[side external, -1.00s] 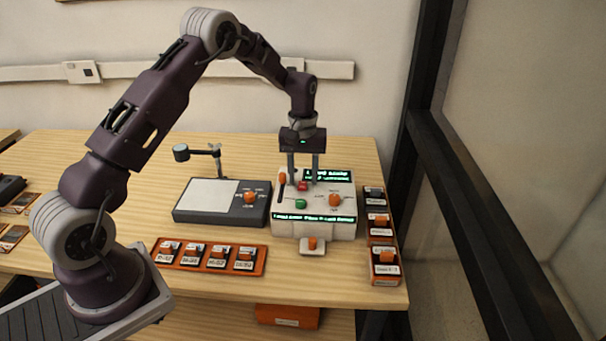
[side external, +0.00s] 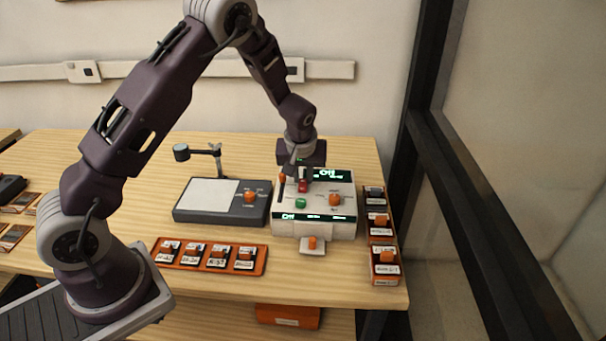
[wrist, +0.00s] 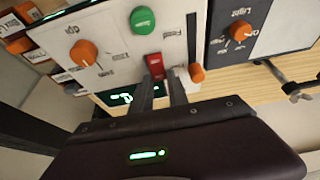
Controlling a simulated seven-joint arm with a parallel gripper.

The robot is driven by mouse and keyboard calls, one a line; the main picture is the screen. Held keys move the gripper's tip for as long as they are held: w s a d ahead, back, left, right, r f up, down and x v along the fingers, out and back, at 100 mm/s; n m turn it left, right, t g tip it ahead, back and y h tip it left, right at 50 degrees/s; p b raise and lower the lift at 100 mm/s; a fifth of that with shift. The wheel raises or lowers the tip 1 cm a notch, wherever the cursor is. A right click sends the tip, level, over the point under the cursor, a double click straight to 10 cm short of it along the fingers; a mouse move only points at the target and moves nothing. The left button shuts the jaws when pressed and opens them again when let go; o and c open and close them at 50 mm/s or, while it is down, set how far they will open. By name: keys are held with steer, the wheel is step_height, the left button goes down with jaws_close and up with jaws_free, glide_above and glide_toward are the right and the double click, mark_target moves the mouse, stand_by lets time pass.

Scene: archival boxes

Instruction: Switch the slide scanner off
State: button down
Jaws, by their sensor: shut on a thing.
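The slide scanner (side external: 284,226) is a white box on the table with a green button (side external: 300,203), an orange knob (side external: 334,199), an orange-tipped slider (side external: 282,178) and a red switch (side external: 303,187). Its top and front displays show a short word that looks like "Off". My gripper (side external: 303,178) points down at the back of the scanner's top. In the wrist view, my gripper's fingers (wrist: 163,84) are close together at the red switch (wrist: 154,66), shut on it. The fingers partly cover the switch.
A grey light pad (side external: 207,192) with an orange knob stands left of the scanner. An orange tray (side external: 202,265) of slide boxes lies in front. More boxes (side external: 385,270) stand along the right edge near a dark window frame (side external: 426,130).

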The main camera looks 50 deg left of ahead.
stand_by(0.3)
steer(key=c, duration=1.3)
jaws_free()
steer(key=v, duration=0.7)
steer(key=shift+s, duration=0.1)
steer(key=shift+d+r, duration=0.1)
steer(key=s+d+r+m+t+h, duration=0.1)
steer(key=s+d+r+m+h, duration=0.4)
steer(key=s+r, duration=0.85)
steer(key=s+d+r+m, duration=0.1)
steer(key=s+d, duration=0.1)
steer(key=s, duration=0.3)
steer(key=s+d+r+m+y, duration=0.1)
steer(key=s, duration=0.5)
steer(key=s+d+r+m+t, duration=0.1)
steer(key=s+d+m, duration=0.1)
steer(key=s, duration=0.3)
steer(key=shift+s+d+y, duration=0.3)
steer(key=shift+s+d, duration=0.05)
